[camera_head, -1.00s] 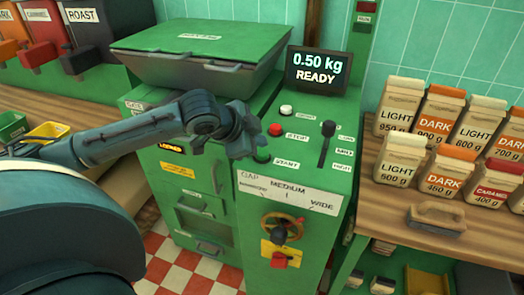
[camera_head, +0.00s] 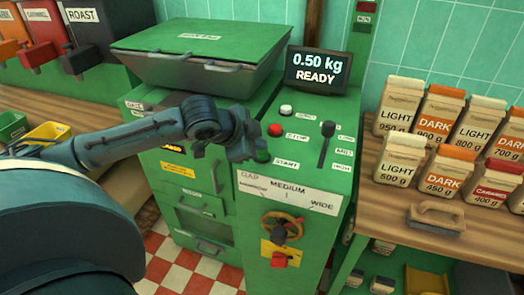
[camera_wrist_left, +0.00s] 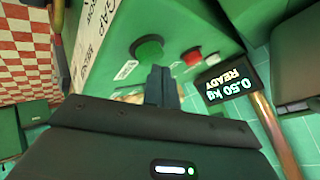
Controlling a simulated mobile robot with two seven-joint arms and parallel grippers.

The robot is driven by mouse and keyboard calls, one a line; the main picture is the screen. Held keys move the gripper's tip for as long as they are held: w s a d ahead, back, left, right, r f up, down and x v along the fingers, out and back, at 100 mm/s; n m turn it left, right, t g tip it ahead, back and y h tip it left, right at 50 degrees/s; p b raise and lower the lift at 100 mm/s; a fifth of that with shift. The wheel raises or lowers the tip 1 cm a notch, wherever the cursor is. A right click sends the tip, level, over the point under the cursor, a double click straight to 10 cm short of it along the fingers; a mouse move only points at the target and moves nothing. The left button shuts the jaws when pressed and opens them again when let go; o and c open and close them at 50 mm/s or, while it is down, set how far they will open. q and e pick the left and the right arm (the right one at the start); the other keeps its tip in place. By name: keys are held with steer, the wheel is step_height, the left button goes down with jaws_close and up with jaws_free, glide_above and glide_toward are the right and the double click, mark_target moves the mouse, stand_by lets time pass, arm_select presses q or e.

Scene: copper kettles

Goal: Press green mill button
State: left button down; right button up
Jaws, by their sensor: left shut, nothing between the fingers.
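The green mill button (camera_head: 262,157) sits on the top panel of the green mill (camera_head: 320,180), beside the START label. It shows as a round green disc (camera_wrist_left: 148,50) in the left wrist view. My left gripper (camera_head: 257,143) is shut and empty, just above the button in the head view. In the left wrist view its closed fingertips (camera_wrist_left: 161,72) lie just below the disc and slightly right of it. I cannot tell whether they touch it. My right gripper is in neither view.
A red button (camera_head: 275,130), a white button (camera_head: 286,110) and a black lever (camera_head: 326,143) share the panel. A screen (camera_head: 318,71) behind reads 0.50 kg READY. Labelled bags (camera_head: 398,160) and a brush (camera_head: 436,218) stand on the right counter (camera_head: 390,205).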

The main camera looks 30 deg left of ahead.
arm_select(q)
steer(key=shift+f, duration=0.55)
stand_by(0.5)
steer(key=shift+r+p, duration=0.95)
steer(key=shift+p, duration=0.25)
step_height(320, 180, up, 3)
steer(key=p, duration=0.3)
steer(key=shift+r+p, duration=0.15)
steer(key=shift+p, duration=0.2)
steer(key=shift+r+p, duration=0.7)
steer(key=shift+r, duration=0.2)
steer(key=shift+f, duration=0.1)
